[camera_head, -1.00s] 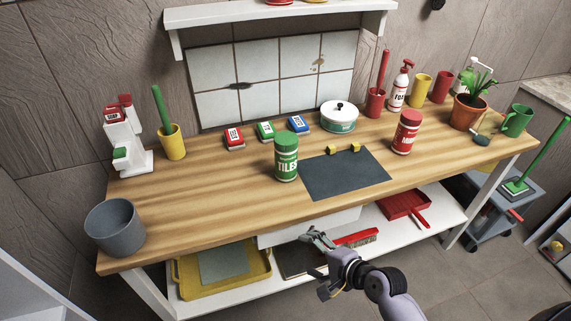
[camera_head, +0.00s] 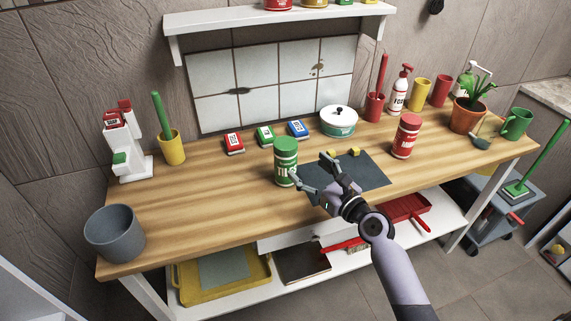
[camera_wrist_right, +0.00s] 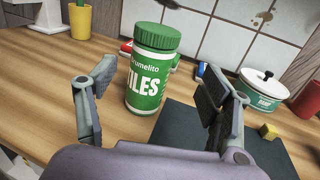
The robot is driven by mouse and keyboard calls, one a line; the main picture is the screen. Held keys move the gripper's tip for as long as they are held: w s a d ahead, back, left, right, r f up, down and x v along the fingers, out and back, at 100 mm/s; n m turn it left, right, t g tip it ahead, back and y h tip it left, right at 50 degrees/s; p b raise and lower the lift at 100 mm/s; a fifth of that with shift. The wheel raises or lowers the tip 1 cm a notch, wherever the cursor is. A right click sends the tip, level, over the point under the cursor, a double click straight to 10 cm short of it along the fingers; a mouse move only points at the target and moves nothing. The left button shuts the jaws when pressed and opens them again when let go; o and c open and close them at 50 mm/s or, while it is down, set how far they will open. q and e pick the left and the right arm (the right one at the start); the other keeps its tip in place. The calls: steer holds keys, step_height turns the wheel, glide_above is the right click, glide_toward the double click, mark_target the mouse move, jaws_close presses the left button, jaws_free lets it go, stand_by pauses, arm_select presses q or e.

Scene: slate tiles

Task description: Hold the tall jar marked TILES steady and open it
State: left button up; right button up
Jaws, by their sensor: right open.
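The tall green jar marked TILES (camera_head: 286,163) stands upright on the wooden bench, its ribbed green lid (camera_head: 286,145) on. In the right wrist view the jar (camera_wrist_right: 147,85) stands ahead of my fingers, a little left of the middle between them. My right gripper (camera_head: 320,172) is open and empty, just right of the jar in the head view. It also shows in the right wrist view (camera_wrist_right: 155,92) with its fingers spread wide. Whether a finger touches the jar, I cannot tell. My left gripper is not in view.
A dark mat (camera_head: 368,172) with small yellow blocks lies right of the jar. A red-lidded jar (camera_head: 406,137), a white pot (camera_head: 338,122) and small boxes (camera_head: 265,136) stand nearby. A grey bucket (camera_head: 114,233) is at the front left; the bench between is clear.

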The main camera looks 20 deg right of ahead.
steer(key=x, duration=0.7)
steer(key=f+x, duration=0.1)
steer(key=x, duration=0.1)
steer(key=shift+w+a, duration=0.2)
steer(key=shift+a, duration=0.3)
steer(key=shift+r, duration=0.1)
steer(key=shift+c, duration=0.5)
steer(key=c, duration=1.2)
steer(key=shift+r, duration=0.15)
steer(key=shift+c, duration=0.2)
step_height(320, 180, up, 10)
steer(key=p, duration=0.4)
step_height(320, 180, up, 10)
steer(key=p, duration=0.2)
glide_above(292, 159)
steer(key=w, duration=0.3)
steer(key=shift+s+a, duration=0.1)
steer(key=shift+a, duration=0.35)
